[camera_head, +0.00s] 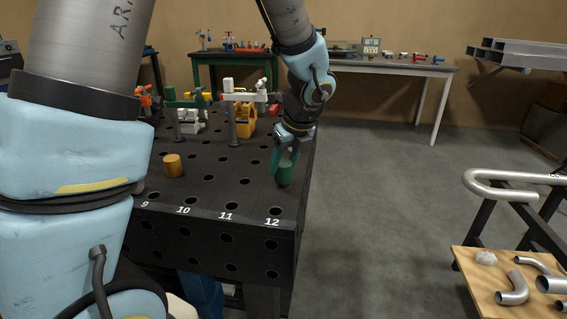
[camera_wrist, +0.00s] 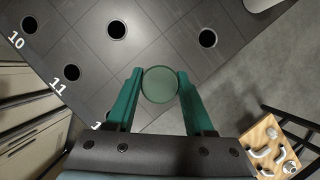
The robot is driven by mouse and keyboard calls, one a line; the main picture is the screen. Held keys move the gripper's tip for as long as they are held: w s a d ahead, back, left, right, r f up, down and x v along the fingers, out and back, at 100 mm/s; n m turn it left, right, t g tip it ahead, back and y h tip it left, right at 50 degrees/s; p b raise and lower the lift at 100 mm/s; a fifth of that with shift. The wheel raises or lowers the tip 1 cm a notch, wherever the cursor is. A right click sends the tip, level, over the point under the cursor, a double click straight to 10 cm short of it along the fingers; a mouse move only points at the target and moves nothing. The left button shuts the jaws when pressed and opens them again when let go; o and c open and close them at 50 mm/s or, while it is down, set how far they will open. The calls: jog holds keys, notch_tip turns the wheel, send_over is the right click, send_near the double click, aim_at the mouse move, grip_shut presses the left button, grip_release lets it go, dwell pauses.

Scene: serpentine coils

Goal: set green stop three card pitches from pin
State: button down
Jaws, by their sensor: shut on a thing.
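The green stop (camera_head: 285,176) is a short cylinder near the right edge of the black perforated table (camera_head: 220,180), behind the label 12. My gripper (camera_head: 284,158) is shut on it from above. In the wrist view the stop's round top (camera_wrist: 160,85) sits between my two green fingers (camera_wrist: 160,80). Whether its base touches the table is unclear. An orange-gold cylinder (camera_head: 173,165) stands upright on the table to the left; I cannot tell if it is the pin. No card can be made out.
Clamps on posts (camera_head: 234,115) and a yellow toolbox (camera_head: 243,120) stand farther back on the table. The table's right edge is close to my gripper, with open floor beyond. A wooden board with pipe bends (camera_head: 485,285) is at lower right.

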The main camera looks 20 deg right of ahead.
jog(key=shift+f, duration=0.25)
jog(key=shift+f+b, duration=0.3)
jog(key=shift+b, duration=0.05)
jog(key=shift+f, duration=0.2)
jog(key=shift+c, duration=1)
grip_release()
